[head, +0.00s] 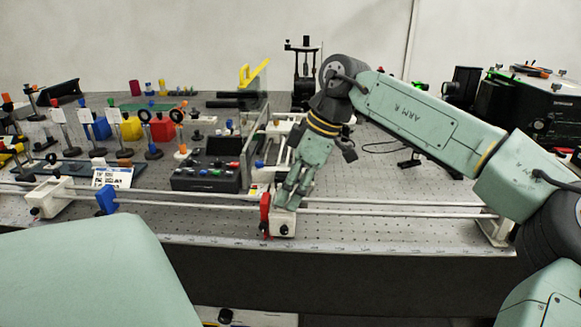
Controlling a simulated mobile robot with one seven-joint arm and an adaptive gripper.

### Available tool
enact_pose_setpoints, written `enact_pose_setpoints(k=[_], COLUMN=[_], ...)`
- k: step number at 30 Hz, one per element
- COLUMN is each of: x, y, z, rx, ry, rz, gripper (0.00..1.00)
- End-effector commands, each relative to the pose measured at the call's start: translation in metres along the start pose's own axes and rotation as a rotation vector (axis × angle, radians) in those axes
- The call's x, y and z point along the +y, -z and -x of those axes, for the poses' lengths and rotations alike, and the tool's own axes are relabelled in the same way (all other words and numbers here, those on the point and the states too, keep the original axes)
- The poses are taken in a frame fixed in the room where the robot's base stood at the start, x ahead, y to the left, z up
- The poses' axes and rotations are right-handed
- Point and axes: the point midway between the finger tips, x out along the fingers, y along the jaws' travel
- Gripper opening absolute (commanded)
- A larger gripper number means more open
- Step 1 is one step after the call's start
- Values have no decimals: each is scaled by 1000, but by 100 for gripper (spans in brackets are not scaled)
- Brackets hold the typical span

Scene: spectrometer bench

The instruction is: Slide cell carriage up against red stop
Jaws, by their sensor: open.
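The white cell carriage (284,226), with a dark knob on its front face, sits on the twin rails near the middle of the bench's front edge. The red stop (265,212) stands on the rails right at the carriage's left side. I cannot tell whether they touch or a thin gap is left. My gripper (287,198) points down at the carriage's top with its fingers apart. The fingers cover part of the carriage top, and I cannot tell whether they touch it.
A blue stop (107,199) and a white block (49,197) are farther left on the rails. A white end support (496,228) holds the right end. A dark control box (206,178) stands behind the rails. The rails right of the carriage are clear.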

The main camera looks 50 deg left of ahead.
Motion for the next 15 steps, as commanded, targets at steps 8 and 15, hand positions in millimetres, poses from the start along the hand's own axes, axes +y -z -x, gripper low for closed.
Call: enact_pose_setpoints(k=[8,15], x=[1,1], y=[0,0], z=[20,72], rx=[0,0], ry=[-3,-4], rz=[-2,-2], gripper=[41,41])
